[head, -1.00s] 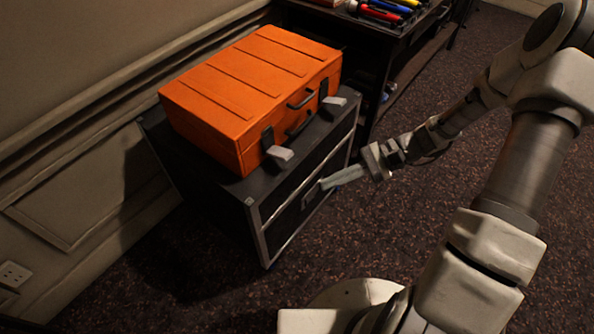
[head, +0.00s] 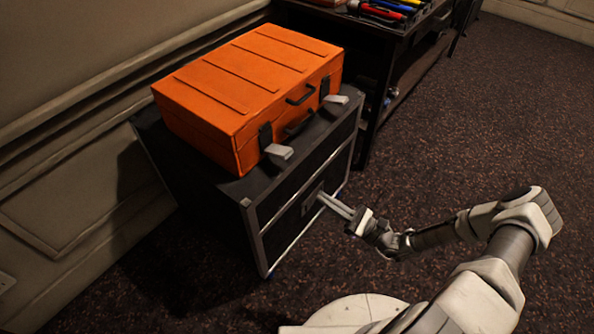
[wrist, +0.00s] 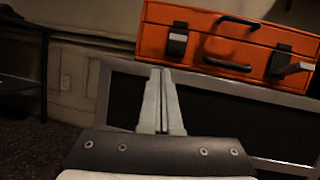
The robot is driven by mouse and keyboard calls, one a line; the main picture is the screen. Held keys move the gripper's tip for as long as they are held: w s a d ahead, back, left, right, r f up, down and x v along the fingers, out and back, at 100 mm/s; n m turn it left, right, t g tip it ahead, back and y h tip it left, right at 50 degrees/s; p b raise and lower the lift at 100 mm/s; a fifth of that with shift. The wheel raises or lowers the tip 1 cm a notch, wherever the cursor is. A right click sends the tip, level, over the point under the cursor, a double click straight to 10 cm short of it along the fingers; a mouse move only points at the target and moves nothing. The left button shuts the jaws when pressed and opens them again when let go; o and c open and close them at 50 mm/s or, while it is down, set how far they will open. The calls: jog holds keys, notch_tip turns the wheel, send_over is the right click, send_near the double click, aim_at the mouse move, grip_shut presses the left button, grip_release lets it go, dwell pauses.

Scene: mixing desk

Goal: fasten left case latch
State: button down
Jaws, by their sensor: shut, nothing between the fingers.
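An orange case (head: 240,90) lies closed on a black trunk. It also shows at the upper right of the wrist view (wrist: 222,47). The left latch (head: 278,151) is on its front face, with its grey lever sticking outward; it also shows in the wrist view (wrist: 177,40). The right latch (head: 336,98) sticks out too, and shows at the right of the wrist view (wrist: 292,68). My gripper (head: 322,198) is shut and empty, in front of the trunk's front face, below the left latch and apart from it. Its fingertips (wrist: 160,71) meet in the wrist view.
The black trunk (head: 285,215) has metal edges and stands against the panelled wall (head: 60,170). A dark desk (head: 355,55) with coloured tools stands behind it. The carpet (head: 430,150) to the right is clear.

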jog(key=shift+w+d+f+m+t+h+b, duration=0.1)
jog(key=shift+w+f+m+t+h+b, duration=0.2)
jog(key=shift+f+m+t, duration=0.55)
jog(key=shift+w+d+f+m+t+h+b, duration=0.1)
jog(key=shift+f+m+t+h, duration=0.3)
jog(key=shift+f+m+t, duration=0.45)
jog(key=shift+r, duration=0.3)
jog(key=b, duration=0.2)
send_near(288, 156)
jog(key=w+a+f, duration=0.3)
jog(key=r, duration=0.1)
jog(key=a+r, duration=0.1)
jog(key=w+a+r, duration=0.1)
jog(key=r, duration=0.1)
jog(key=shift+w, duration=0.1)
jog(key=shift+d+r+p, duration=0.1)
jog(key=shift+r+p, duration=0.15)
jog(key=shift+p, duration=0.05)
jog(key=shift+r, duration=0.1)
jog(key=shift+h+p, duration=0.3)
jog(key=shift+p, duration=0.1)
